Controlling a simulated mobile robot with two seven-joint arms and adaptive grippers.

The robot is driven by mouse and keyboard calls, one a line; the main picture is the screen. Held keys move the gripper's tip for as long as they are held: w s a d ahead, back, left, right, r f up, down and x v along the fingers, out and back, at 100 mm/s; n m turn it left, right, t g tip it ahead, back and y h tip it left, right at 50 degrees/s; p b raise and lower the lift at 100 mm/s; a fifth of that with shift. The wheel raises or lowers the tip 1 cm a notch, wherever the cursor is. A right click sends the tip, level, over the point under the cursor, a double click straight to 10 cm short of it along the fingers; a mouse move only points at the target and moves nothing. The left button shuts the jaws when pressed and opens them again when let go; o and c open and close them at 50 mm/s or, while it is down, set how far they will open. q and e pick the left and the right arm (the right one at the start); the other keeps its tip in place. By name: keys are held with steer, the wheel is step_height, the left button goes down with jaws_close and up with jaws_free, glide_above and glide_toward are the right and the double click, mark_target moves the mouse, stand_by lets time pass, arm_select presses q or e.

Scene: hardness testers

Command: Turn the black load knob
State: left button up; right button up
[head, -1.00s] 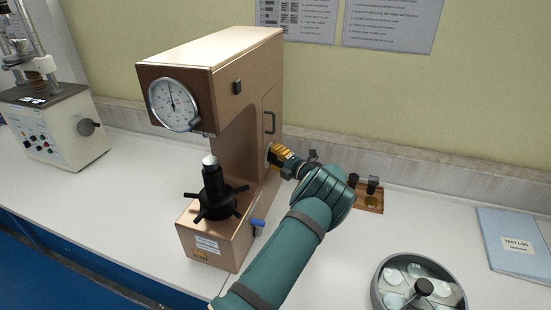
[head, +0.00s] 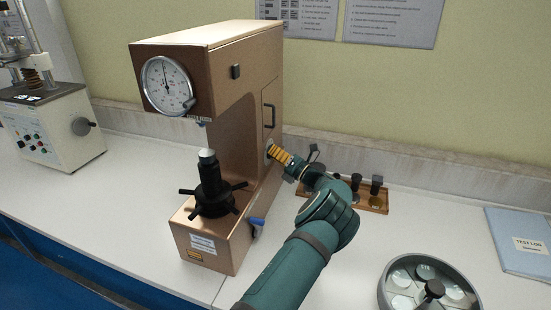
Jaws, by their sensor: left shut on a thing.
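The copper-coloured hardness tester (head: 232,105) stands on the white bench, with a round dial (head: 167,86) on its front. My left gripper (head: 275,153) is at the tester's right side wall, its yellow-striped fingers shut against a pale round plate (head: 268,149) there. The black load knob is hidden between the fingers, so its setting cannot be read. My right gripper is not in view.
A wooden holder (head: 372,204) with dark-topped pieces stands behind my forearm. A round dish of discs (head: 386,296) is at lower right, a test log folder (head: 512,240) at far right.

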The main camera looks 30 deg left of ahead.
arm_select(q)
steer(key=shift+n, duration=0.3)
steer(key=o, duration=1.2)
steer(key=v, duration=1.2)
steer(key=shift+f, duration=0.15)
